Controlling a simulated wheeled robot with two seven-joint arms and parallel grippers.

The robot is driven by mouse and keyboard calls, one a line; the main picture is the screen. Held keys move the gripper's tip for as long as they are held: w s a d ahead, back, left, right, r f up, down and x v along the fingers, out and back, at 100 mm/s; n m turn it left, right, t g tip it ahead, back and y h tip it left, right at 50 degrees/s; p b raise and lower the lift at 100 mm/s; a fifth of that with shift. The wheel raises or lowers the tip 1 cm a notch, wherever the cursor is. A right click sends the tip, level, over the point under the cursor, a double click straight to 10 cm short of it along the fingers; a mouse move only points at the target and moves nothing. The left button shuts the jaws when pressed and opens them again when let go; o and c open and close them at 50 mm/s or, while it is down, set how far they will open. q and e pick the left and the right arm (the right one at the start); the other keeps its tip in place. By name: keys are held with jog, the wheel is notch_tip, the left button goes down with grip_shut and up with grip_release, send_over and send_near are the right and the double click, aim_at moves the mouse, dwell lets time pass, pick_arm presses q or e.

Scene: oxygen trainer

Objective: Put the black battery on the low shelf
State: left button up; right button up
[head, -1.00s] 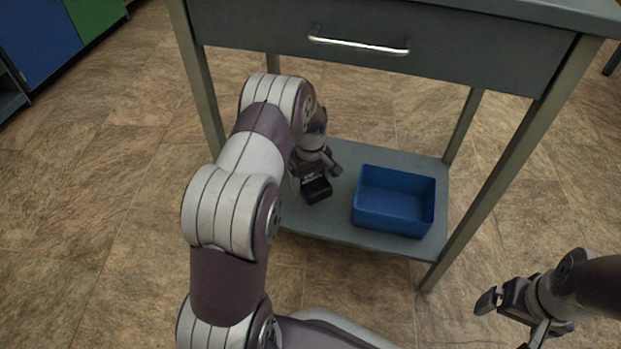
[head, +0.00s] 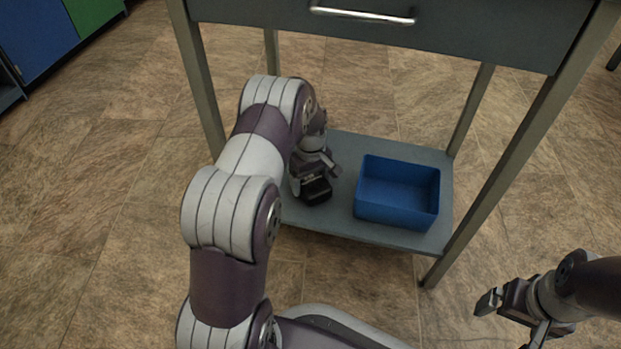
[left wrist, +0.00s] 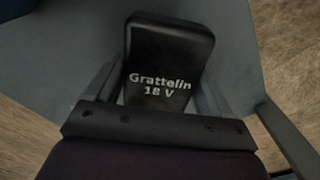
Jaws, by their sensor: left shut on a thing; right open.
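The black battery (left wrist: 168,60), lettered "Grattelin 18 V", is between the fingers of my left gripper (left wrist: 165,95) in the left wrist view. In the head view the battery (head: 317,190) shows below my left gripper (head: 314,178), over the left part of the low shelf (head: 335,226). My left gripper is shut on it. I cannot tell whether the battery touches the shelf. My left arm hides the shelf's left end. My right gripper (head: 512,318) is open and empty at the lower right, away from the shelf.
A blue open bin (head: 398,213) stands on the low shelf to the right of the battery and looks empty. Table legs (head: 500,160) and a drawer front with a metal handle (head: 361,16) frame the space above the shelf.

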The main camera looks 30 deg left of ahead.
aim_at(310, 179)
pick_arm(q)
jog(key=shift+f, duration=0.25)
jog(key=o, duration=1.3)
notch_tip(310, 179, up, 8)
jog(key=p, duration=0.6)
jog(key=shift+f, duration=0.25)
